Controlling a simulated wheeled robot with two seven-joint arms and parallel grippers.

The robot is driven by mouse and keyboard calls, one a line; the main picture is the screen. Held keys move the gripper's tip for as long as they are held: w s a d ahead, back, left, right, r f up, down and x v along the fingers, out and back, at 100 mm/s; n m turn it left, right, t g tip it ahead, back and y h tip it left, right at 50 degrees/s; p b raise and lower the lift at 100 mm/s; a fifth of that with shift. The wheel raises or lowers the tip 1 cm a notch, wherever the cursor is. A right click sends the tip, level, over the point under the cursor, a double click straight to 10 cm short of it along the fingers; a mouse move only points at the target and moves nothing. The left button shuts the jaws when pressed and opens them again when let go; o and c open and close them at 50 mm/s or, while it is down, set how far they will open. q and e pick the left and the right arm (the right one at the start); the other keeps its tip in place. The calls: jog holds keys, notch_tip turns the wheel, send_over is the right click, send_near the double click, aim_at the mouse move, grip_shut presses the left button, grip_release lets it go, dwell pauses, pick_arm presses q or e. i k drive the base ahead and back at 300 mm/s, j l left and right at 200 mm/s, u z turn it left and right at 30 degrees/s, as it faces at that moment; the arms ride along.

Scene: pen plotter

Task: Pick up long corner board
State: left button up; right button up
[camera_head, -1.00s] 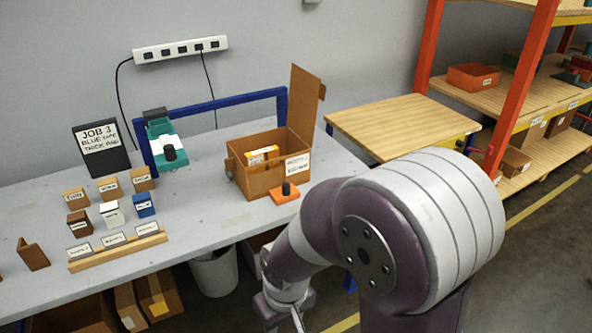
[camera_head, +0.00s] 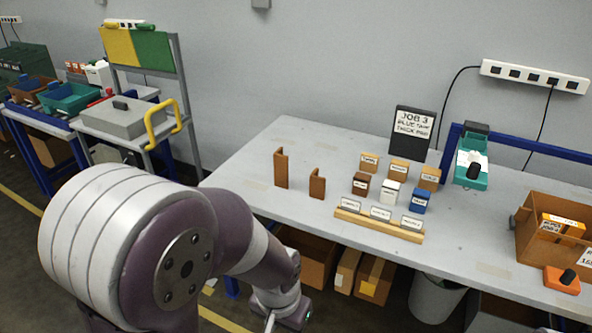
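Two brown corner boards stand upright at the left part of the grey table. The taller, long one (camera_head: 280,168) is left of and behind the shorter one (camera_head: 317,184). My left arm comes in from the lower left, in front of the table. Its gripper (camera_head: 270,322) is cut off by the bottom edge, below and apart from the boards; its opening does not show. My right gripper is out of view.
Small labelled blocks (camera_head: 388,185) and a wooden label rail (camera_head: 378,225) are right of the boards. A black job sign (camera_head: 412,134) stands behind. An open cardboard box (camera_head: 540,240) is at the right. The table's left end is clear.

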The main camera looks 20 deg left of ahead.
aim_at(280, 162)
jog(key=i+j+u, duration=0.1)
jog(key=u, duration=0.35)
jog(key=i+u, duration=0.2)
jog(key=u, duration=0.3)
jog(key=i+u, duration=0.1)
jog(key=u, duration=0.35)
jog(key=i+l+u, duration=0.1)
jog(key=u, duration=0.35)
jog(key=i+l+u, duration=0.15)
jog(key=i+l, duration=0.3)
jog(key=i+l+u, duration=0.2)
jog(key=i+l, duration=0.2)
jog(key=l, duration=0.2)
